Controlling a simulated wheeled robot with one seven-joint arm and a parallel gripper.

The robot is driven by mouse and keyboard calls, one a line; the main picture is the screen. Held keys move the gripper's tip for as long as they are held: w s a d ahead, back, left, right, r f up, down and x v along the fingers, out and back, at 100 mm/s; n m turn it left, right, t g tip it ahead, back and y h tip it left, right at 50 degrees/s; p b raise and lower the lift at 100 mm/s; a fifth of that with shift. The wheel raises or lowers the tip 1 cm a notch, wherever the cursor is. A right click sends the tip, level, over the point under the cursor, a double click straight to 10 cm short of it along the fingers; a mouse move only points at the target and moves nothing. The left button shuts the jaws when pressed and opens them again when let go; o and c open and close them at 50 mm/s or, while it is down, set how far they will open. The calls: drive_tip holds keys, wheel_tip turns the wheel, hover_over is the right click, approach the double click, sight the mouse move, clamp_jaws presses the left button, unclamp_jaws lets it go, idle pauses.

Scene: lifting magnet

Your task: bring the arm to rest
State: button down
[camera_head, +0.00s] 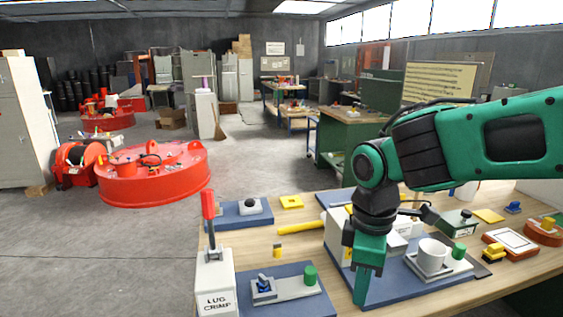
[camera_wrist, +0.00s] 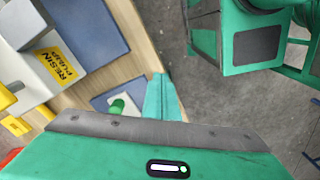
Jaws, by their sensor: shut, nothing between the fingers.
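My green arm (camera_head: 465,140) reaches in from the right in the head view and bends down over the wooden workbench (camera_head: 300,222). In the wrist view my gripper (camera_wrist: 161,95) also shows as closed green fingers, beside a green knob (camera_wrist: 118,106) on a blue mat. I cannot tell the exact height of the fingertips above the bench.
A white lug crimp press (camera_head: 214,280) with a red handle stands at the bench's front left. A blue mat (camera_head: 297,306) with a fixture lies left of my gripper. A box marked resin pump (camera_wrist: 45,62) is close by. Red lifting magnets (camera_head: 150,180) rest on open floor beyond.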

drive_tip(key=s+d+f+m, duration=0.1)
drive_tip(key=s+d+m, duration=0.5)
drive_tip(key=d+m, duration=0.4)
drive_tip(key=s+d+f+m, duration=0.1)
drive_tip(key=s+d+m, duration=0.6)
drive_tip(key=d, duration=0.9)
drive_tip(key=m, duration=0.3)
drive_tip(key=shift+f, duration=0.3)
drive_tip(key=shift+w+d+f, duration=0.1)
drive_tip(key=shift+w+f, duration=0.15)
drive_tip(key=shift+w, duration=0.35)
